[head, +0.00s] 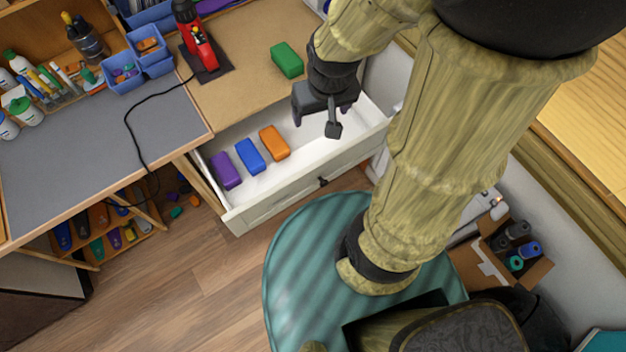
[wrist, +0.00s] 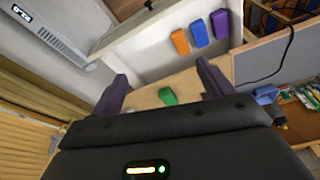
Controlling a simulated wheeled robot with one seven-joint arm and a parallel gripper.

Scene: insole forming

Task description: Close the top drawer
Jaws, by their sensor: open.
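The top drawer (head: 272,198) is pulled out from under the wooden worktop, with its white inside showing. A purple block (head: 226,171), a blue block (head: 250,156) and an orange block (head: 274,142) lie inside it towards the left. A small dark knob (head: 323,181) sits on its front. My gripper (head: 326,128) is open and empty, above the right part of the drawer in the head view. In the wrist view my gripper's fingers (wrist: 160,88) stand wide apart, with the drawer (wrist: 150,52) beyond them.
A green block (head: 287,60) and a red tool (head: 198,42) on a dark mat are on the worktop (head: 236,88). A black cable (head: 139,145) crosses the grey mat at left. A cardboard box (head: 500,262) with spools stands at right. Bare floor (head: 200,275) lies before the drawer's left end.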

